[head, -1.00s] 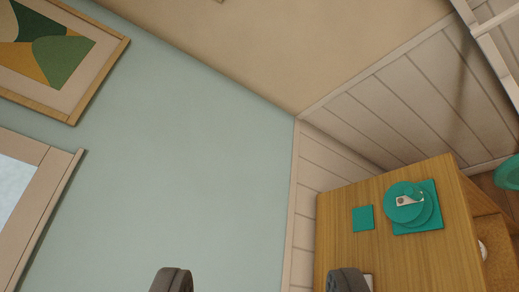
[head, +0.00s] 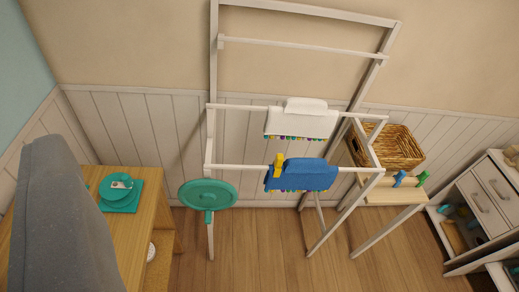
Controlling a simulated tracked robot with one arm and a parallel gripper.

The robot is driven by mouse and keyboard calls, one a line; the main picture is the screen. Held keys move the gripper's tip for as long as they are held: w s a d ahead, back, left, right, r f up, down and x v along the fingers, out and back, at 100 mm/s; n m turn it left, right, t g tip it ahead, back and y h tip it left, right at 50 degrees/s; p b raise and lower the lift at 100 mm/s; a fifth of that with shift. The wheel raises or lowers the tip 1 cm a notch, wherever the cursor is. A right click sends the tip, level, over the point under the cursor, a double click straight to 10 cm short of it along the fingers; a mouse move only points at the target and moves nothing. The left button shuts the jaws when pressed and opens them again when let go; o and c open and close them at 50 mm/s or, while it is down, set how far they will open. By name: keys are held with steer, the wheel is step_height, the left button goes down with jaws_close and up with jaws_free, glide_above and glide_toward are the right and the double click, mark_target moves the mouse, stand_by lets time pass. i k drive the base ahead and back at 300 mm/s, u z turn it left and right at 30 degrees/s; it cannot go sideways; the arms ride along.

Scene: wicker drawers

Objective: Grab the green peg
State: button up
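A small green peg (head: 422,178) is at the right end of a light wooden ledge (head: 395,193), in front of a wicker basket, right of centre in the head view. It looks upright. A blue peg (head: 399,178) is just to its left, slightly apart. A yellow peg (head: 278,163) is on a blue cloth (head: 302,175) that hangs over a rail of the white drying rack (head: 290,169). My gripper does not show in the current view, so I cannot see its fingers.
The wicker basket (head: 394,148) stands behind the ledge. White drawers (head: 484,200) stand at the right. A teal round object (head: 207,194) hangs on the rack. A wooden desk (head: 135,225) and a large grey shape (head: 55,220) fill the left. Floor (head: 285,265) is clear at lower centre.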

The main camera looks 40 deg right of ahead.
mark_target(424, 174)
steer(key=z, duration=2.4)
steer(key=k, duration=0.65)
steer(key=u, duration=0.05)
steer(key=i, duration=2)
steer(key=u, duration=0.65)
